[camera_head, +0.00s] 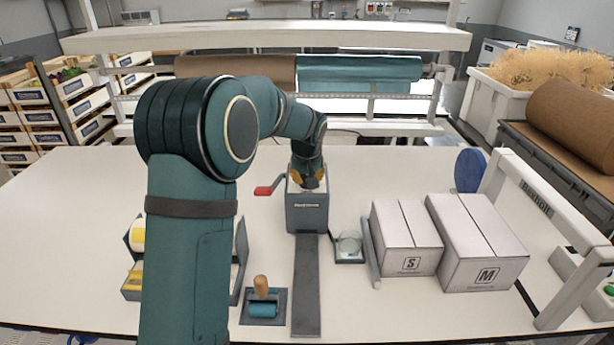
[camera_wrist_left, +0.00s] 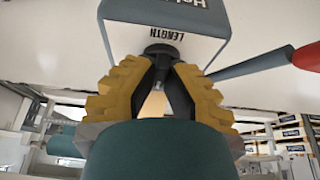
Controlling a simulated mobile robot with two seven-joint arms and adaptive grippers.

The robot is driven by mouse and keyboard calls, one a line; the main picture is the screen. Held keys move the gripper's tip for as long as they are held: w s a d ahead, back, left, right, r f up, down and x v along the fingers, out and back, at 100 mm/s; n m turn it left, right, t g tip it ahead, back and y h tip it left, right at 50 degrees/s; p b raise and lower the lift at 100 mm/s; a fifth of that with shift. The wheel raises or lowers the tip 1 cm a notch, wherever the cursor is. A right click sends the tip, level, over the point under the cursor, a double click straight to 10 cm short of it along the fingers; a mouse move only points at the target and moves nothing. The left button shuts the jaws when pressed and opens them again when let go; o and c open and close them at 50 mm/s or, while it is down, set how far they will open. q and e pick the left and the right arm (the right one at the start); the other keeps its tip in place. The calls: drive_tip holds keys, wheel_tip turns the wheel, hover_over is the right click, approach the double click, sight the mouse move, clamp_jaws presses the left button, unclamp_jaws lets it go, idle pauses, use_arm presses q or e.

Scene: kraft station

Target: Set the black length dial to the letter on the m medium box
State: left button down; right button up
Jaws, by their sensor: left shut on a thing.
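The grey tape machine (camera_head: 307,213) with a white top stands mid-table. My left gripper (camera_head: 309,182) reaches down onto its top. In the left wrist view the yellow-padded fingers (camera_wrist_left: 160,62) are closed around the black length dial (camera_wrist_left: 160,49), beside the upside-down word LENGTH on the white face. The dial's pointer and letters are hidden, so its setting cannot be read. The medium box (camera_head: 484,245), white and marked M, stands on the right of the table. My right gripper is in neither view.
A red-handled crank (camera_head: 269,190) sticks out left of the machine and shows in the wrist view (camera_wrist_left: 306,56). The S box (camera_head: 405,240) stands left of the M box. A blue roller (camera_head: 263,309) lies in front. A shelf with paper rolls (camera_head: 360,69) spans the back.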

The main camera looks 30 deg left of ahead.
use_arm(q)
drive_tip(key=shift+f, duration=0.15)
drive_tip(key=c, duration=1)
unclamp_jaws()
drive_tip(key=v, duration=1.2)
drive_tip(key=shift+w, duration=0.1)
